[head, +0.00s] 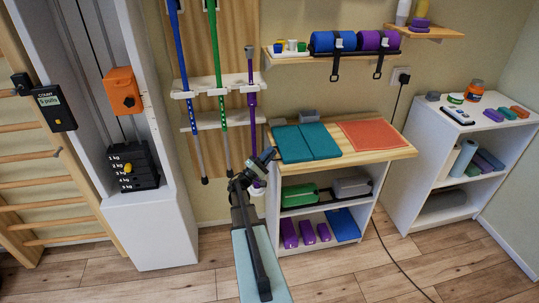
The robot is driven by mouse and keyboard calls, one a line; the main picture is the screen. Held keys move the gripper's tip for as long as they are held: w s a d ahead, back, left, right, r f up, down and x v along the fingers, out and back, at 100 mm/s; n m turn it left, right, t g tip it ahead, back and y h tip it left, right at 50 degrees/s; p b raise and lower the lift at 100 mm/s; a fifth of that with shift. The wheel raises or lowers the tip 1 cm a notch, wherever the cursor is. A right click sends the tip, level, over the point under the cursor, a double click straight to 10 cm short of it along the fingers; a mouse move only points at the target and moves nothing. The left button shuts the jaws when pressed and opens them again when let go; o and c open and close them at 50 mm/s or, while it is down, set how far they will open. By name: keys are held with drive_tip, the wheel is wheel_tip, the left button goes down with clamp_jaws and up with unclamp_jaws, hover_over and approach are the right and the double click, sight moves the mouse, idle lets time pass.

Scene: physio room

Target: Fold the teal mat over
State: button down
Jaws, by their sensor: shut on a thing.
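The teal mat (318,141) lies on the wooden top of a low white cabinet, with a line running across it between a left and a right panel. It looks mostly flat. My gripper (271,155) is at the mat's left edge, low over the cabinet's left side. It is shut on the mat's edge there; the fingertips are small and dark, and the exact grip is hard to make out.
An orange-red mat (375,135) lies to the right on the same wooden top (350,158). A purple pole (252,110) hangs close to my gripper's left. A shelf with rolled mats (348,41) is above.

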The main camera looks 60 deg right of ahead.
idle(0.4)
drive_tip(key=shift+a+r+m+y, duration=0.1)
drive_tip(key=shift+r+m+y, duration=0.2)
drive_tip(key=shift+r, duration=0.35)
drive_tip(key=s+d+r+m+t+y, duration=0.2)
drive_tip(key=s+d+r+m+y, duration=0.15)
drive_tip(key=r+y, duration=0.35)
drive_tip(key=s+d+r+m+t+y, duration=0.2)
drive_tip(key=s+d+r+y, duration=0.15)
drive_tip(key=r, duration=0.55)
drive_tip(key=m+t+y, duration=0.4)
drive_tip(key=t+y, duration=1)
drive_tip(key=y, duration=0.1)
hover_over(344, 146)
wheel_tip(344, 146, down, 12)
drive_tip(key=shift+s+a+f, duration=0.1)
drive_tip(key=shift+a+f, duration=0.05)
drive_tip(key=shift+f, duration=1.25)
